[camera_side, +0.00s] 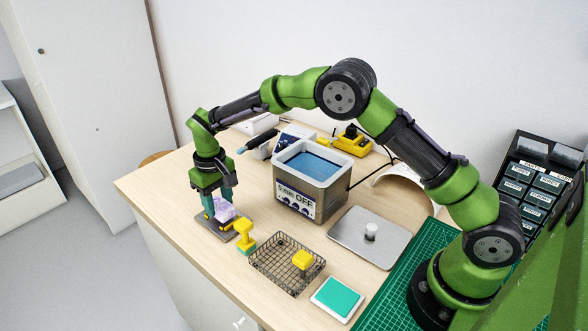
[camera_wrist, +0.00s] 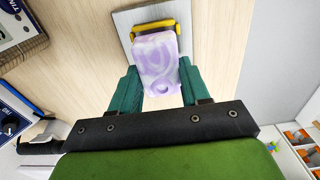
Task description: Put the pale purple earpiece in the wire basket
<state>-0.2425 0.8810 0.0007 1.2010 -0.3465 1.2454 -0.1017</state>
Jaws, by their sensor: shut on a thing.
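The pale purple earpiece (camera_side: 223,209) is between the teal fingers of my gripper (camera_side: 220,197), low over a grey plate (camera_side: 208,229) with a yellow part on it. In the wrist view the earpiece (camera_wrist: 157,62) shows swirled purple and white, and my gripper (camera_wrist: 160,88) is shut on it from both sides. Its far end overlaps the yellow part (camera_wrist: 153,27) on the plate; I cannot tell whether it touches. The wire basket (camera_side: 272,268) stands to the right and nearer the camera, with a yellow-topped piece (camera_side: 303,260) in it.
A yellow-topped piece on a teal base (camera_side: 244,236) stands between plate and basket. A tank of blue liquid (camera_side: 312,180) is behind them. A grey lid (camera_side: 369,236), a teal pad (camera_side: 337,299) and a green mat (camera_side: 398,290) lie to the right. The table's front-left edge is near the plate.

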